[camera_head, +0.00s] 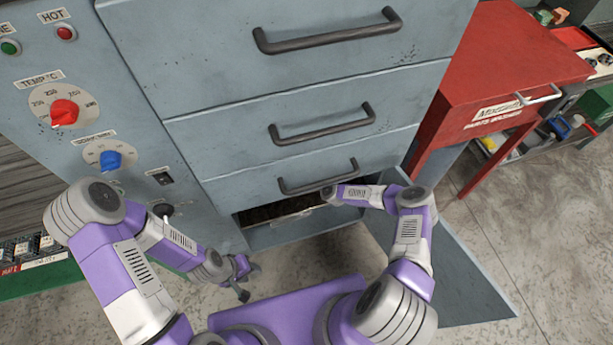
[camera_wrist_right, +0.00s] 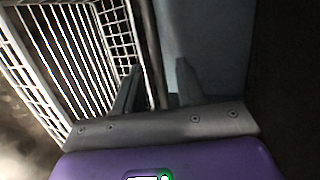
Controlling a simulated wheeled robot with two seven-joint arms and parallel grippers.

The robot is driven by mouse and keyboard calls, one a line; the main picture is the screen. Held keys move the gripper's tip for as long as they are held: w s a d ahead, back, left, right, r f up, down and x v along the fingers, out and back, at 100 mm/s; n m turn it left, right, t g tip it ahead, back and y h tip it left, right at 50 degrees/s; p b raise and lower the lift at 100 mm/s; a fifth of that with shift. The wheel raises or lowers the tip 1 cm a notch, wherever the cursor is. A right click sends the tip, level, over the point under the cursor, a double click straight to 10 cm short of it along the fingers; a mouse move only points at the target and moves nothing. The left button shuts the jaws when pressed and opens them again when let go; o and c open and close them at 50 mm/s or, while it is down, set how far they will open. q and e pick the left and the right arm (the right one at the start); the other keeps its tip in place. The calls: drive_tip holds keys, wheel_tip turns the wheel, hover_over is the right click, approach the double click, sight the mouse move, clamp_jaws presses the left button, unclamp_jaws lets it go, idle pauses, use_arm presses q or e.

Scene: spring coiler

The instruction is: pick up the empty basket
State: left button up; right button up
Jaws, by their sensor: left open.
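A wire basket (camera_wrist_right: 75,60) of pale metal fills the left of the right wrist view. Only part of its grid walls shows, and I see nothing inside that part. My right gripper (camera_wrist_right: 158,88) has its two fingers apart, with the basket's upright end edge close to the left finger and a dark bar in the gap. I cannot tell whether they touch. In the head view, my right arm reaches into the low dark opening (camera_head: 262,214) of the grey cabinet, and its fingertips are hidden. My left gripper (camera_head: 243,280) is open and empty, low before the cabinet.
The grey cabinet (camera_head: 215,70) has several drawers with dark handles above the opening. An open grey door (camera_head: 465,280) stands right of my right arm. A knob panel (camera_head: 65,105) is at the left. Bare floor (camera_head: 560,230) lies right.

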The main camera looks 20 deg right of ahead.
drive_tip(key=shift+w+a+f, duration=0.1)
drive_tip(key=shift+w, duration=0.25)
clamp_jaws()
idle(1.2)
